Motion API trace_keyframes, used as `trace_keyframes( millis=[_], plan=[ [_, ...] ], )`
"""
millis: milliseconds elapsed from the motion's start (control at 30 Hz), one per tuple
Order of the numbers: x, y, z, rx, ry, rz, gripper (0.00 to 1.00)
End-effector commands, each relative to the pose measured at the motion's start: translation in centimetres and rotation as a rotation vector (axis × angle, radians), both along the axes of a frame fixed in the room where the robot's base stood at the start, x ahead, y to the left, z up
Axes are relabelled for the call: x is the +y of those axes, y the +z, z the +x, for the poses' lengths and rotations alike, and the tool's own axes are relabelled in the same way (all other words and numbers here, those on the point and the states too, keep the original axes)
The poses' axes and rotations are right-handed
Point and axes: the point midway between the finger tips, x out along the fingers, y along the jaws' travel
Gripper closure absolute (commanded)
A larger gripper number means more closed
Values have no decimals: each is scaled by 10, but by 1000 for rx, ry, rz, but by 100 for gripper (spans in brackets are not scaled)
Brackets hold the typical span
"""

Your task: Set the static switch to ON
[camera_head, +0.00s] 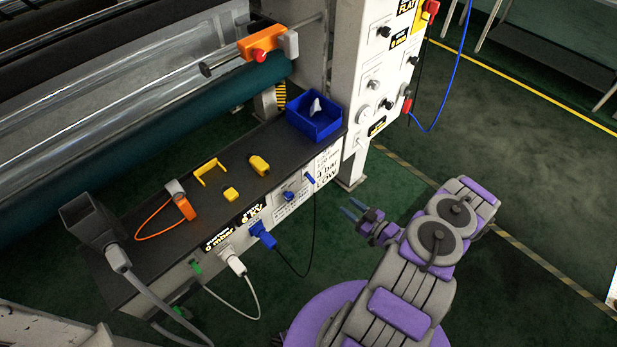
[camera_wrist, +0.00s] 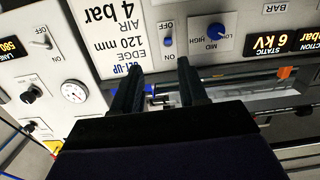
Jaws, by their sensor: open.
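A small blue switch (camera_wrist: 168,42) sits on the white front panel in the wrist view, between the printed words OFF and ON. The lettering around it appears upside down, and I cannot tell which way its lever points. It also shows in the head view (camera_head: 310,178) near the panel's right end. A blue knob (camera_wrist: 217,31) marked LOW and MID and a STATIC 6 kV display (camera_wrist: 272,44) are to its right in the wrist view. My gripper (camera_wrist: 162,84) is open and empty, its two dark fingers apart and pointing toward the panel near the switch. In the head view, my gripper (camera_head: 351,208) is apart from the panel.
Above the panel, a dark shelf (camera_head: 140,265) carries a blue bin (camera_head: 316,118) and yellow parts. Cables hang from plugs such as the blue plug (camera_head: 263,234). A white control column (camera_head: 375,80) stands right of the shelf.

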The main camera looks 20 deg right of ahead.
Motion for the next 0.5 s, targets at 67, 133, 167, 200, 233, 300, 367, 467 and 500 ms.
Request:
trace_keyframes(
  millis=[67,133,167,200,233,300,367,467,500],
  plan=[
    [5,-2,-11,-37,-9,34,57],
    [8,-2,-16,-56,-10,50,57],
    [9,-2,-18,-63,-12,56,57],
    [10,-2,-18,-69,-12,60,57],
    [11,-2,-18,-72,-12,62,57],
    [13,-2,-14,-75,-11,65,57],
    [15,-2,-8,-76,-10,64,57],
    [21,-2,6,-75,-8,64,57],
    [24,-2,13,-74,-6,64,57]
  ],
)
